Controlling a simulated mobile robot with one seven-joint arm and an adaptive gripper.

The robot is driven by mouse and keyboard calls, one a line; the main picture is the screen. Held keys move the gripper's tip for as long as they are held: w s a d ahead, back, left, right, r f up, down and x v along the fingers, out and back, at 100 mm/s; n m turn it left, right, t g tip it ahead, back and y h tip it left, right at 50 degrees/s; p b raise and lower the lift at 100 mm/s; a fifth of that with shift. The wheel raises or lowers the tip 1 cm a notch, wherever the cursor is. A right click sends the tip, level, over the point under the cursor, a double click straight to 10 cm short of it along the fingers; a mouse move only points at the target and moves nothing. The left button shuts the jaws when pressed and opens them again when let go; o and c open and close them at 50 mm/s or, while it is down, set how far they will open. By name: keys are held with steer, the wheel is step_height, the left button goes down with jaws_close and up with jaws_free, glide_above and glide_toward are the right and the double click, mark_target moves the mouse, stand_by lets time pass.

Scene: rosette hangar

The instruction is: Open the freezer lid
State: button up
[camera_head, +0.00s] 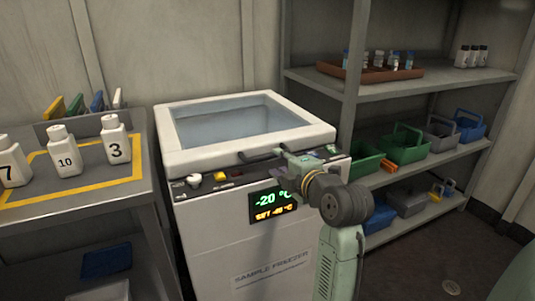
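The sample freezer (222,245) stands in the middle, a white chest with a display reading -20 °C. Its lid (188,158), a white frame around a glass pane, lies flat on top and looks shut. A dark handle (258,156) sticks out from the lid's front edge. My gripper (284,154) reaches in from the lower right, with its tip at the right end of the handle. The fingers are small and partly hidden by my wrist, so I cannot tell whether they are apart or closed on the handle.
A table (145,190) with numbered white bottles (65,152) stands close on the left. A shelf unit (425,86) with a brown tray (340,70) of vials and several coloured baskets (408,149) is on the right. Floor shows at the lower right.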

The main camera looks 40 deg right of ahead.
mark_target(271, 156)
steer(key=p+x, duration=0.1)
steer(key=x, duration=0.6)
steer(key=shift+c, duration=0.6)
jaws_close()
